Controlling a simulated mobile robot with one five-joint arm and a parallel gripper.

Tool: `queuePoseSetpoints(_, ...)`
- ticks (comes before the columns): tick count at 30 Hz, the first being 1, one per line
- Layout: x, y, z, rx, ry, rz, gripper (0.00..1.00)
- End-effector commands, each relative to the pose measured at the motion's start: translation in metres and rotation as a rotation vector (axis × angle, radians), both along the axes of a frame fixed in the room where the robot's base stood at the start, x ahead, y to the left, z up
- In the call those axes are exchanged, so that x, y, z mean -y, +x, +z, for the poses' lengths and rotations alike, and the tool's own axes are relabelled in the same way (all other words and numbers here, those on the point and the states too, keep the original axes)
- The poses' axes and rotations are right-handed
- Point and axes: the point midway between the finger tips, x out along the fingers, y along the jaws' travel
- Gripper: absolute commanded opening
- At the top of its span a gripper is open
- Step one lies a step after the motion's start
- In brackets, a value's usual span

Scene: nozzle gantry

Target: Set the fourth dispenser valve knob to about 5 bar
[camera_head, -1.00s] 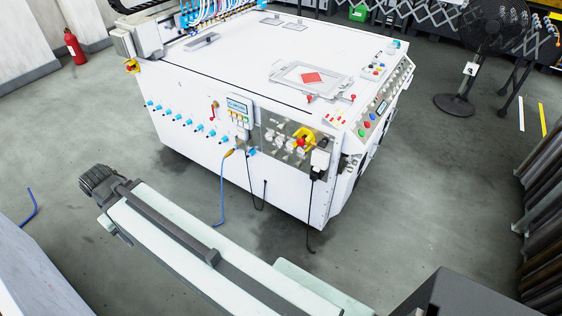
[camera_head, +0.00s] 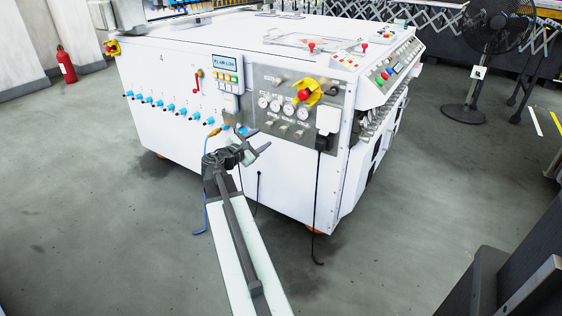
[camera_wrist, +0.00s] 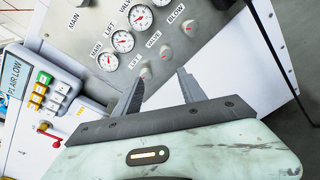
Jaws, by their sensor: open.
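A grey panel (camera_head: 282,84) on the white machine bears a row of gauges with a row of small knobs below. In the wrist view, the last knob in that row (camera_wrist: 187,28), by the label BLOW, is at upper right. Knobs by VALVE (camera_wrist: 165,50) and LIFT (camera_wrist: 147,72) show nearer; my finger may hide another. I cannot read the needles or tell surely which knob is the fourth dispenser valve. My gripper (camera_head: 262,147) is open and empty below the panel, its fingers (camera_wrist: 160,79) apart from the knobs.
A yellow-and-red switch (camera_head: 307,92) juts from the panel. A white box (camera_head: 327,120) with a hanging black cable is at its right. Blue fittings (camera_head: 169,106) and a keypad (camera_head: 228,80) are to the left.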

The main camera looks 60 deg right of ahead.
Motion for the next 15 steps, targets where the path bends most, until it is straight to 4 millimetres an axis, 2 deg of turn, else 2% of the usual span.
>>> queuePoseSetpoints(1,0.014,-0.007,-0.023,-0.058,-0.037,0.000,0.48)
queuePoseSetpoints(6,0.035,-0.020,-0.022,-0.194,-0.116,0.007,0.48)
queuePoseSetpoints(15,0.046,-0.021,-0.016,-0.213,-0.126,0.007,0.48)
